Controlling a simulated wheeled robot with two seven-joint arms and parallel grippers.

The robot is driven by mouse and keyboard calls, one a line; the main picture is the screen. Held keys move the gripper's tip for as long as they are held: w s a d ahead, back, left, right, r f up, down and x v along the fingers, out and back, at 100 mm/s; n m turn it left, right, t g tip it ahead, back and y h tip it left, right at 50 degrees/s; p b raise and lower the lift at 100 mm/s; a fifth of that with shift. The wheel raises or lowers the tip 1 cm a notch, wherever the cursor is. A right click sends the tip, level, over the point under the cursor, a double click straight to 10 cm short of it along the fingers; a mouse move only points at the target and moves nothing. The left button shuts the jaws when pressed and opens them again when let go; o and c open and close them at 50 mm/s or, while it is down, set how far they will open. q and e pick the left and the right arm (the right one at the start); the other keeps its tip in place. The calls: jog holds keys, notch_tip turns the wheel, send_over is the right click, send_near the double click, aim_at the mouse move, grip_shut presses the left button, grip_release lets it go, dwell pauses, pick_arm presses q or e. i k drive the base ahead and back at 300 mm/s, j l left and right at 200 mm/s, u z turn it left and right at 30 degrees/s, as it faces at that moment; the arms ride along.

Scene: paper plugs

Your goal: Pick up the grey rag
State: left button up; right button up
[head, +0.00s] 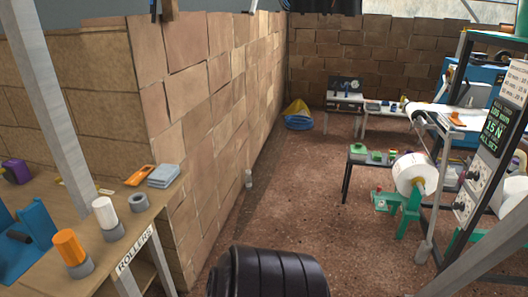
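The grey rag (163,176) lies folded in a small flat stack on the wooden bench (118,208) at the left, near the bench's right edge and close to the brick wall. Nothing covers it in the head view. Neither of my grippers shows in this view, so I cannot see where they are relative to the rag.
An orange-handled tool (140,175) lies just left of the rag. A grey ring (139,203), a white roller (105,213) and an orange roller (70,248) stand nearer. A grey post (52,105) rises at the left. The floor (290,205) is mostly clear.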

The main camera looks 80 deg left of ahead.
aim_at(164, 175)
jog(key=k+j+u, duration=0.1)
jog(key=u, duration=3.3)
jog(key=i+l+u, duration=0.1)
jog(key=l, duration=0.15)
